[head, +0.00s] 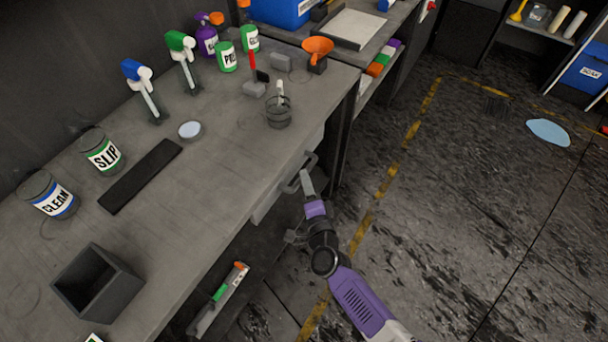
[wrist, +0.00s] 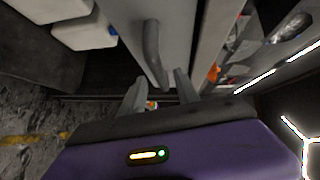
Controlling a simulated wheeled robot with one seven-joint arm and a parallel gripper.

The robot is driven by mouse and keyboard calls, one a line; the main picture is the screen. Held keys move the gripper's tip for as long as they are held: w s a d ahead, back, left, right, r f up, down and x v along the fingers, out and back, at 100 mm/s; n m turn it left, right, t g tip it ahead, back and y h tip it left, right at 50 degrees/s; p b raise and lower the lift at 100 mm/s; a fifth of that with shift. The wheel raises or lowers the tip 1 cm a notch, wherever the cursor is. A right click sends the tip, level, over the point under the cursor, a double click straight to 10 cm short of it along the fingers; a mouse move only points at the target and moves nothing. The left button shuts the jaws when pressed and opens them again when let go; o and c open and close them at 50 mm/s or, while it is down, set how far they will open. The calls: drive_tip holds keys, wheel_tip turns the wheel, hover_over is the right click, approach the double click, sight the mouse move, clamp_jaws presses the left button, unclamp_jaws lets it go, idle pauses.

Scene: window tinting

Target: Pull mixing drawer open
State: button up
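The mixing drawer (head: 267,204) is a grey front under the workbench's edge, with a dark bar handle (head: 311,160). In the wrist view the grey drawer front (wrist: 178,30) fills the upper middle, and its curved handle (wrist: 151,45) points down toward my gripper. My gripper (head: 305,178) is at the handle in the head view. In the wrist view my gripper (wrist: 160,84) has its two fingers apart, with the handle's near end between or just in front of them. I cannot tell whether they touch it. The drawer looks closed or nearly so.
The workbench (head: 225,165) holds labelled jars, spray bottles, a dark open box (head: 96,284) and a small dark cup (head: 279,113). A tool tray (head: 219,300) sits below the bench edge. The floor (head: 440,210) to the right is open, apart from a pale blue patch (head: 548,132).

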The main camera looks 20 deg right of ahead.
drive_tip(key=shift+b+x, duration=0.3)
drive_tip(key=shift+x, duration=1.5)
clamp_jaws()
